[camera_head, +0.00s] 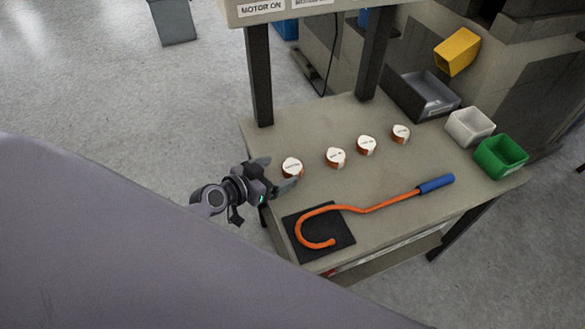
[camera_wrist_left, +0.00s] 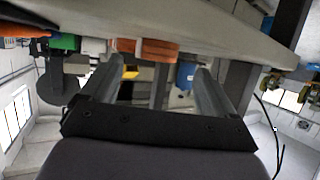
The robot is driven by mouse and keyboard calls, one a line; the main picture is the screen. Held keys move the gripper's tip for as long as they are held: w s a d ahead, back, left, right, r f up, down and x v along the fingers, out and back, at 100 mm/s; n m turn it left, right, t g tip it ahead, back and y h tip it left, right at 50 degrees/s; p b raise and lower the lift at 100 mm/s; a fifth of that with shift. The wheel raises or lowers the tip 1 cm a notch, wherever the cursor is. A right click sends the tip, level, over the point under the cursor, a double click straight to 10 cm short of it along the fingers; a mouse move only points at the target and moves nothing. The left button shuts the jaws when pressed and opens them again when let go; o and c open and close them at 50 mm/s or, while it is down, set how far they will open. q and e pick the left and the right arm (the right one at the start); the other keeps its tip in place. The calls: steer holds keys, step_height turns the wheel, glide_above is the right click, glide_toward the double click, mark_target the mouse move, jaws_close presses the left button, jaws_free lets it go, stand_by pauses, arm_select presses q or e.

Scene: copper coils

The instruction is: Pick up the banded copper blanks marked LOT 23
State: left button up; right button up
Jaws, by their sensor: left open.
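Several copper blanks with white labelled tops stand in a slanting row on the table: the leftmost (camera_head: 292,168), a second (camera_head: 335,157), a third (camera_head: 367,146) and the farthest right (camera_head: 401,134). The label print is too small to read. My left gripper (camera_head: 275,175) is open and empty at the table's left edge, its fingers pointing at the leftmost blank. In the left wrist view an orange-brown copper blank (camera_wrist_left: 150,49) shows beyond and between the open fingers (camera_wrist_left: 155,75). I cannot tell whether a finger touches it. My right gripper is not in view.
An orange hook with a blue handle (camera_head: 436,184) lies at the table front, its curve on a black mat (camera_head: 338,244). A grey tray (camera_head: 425,98), white bin (camera_head: 468,127) and green bin (camera_head: 501,157) stand right. A dark post (camera_head: 259,75) rises behind the gripper.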

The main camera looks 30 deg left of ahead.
mark_target(290, 167)
arm_select(q)
steer(key=shift+d+x, duration=0.2)
steer(key=shift+x, duration=2.05)
steer(key=shift+r, duration=0.1)
steer(key=c, duration=1.3)
steer(key=shift+o, duration=0.2)
steer(key=shift+r, duration=0.1)
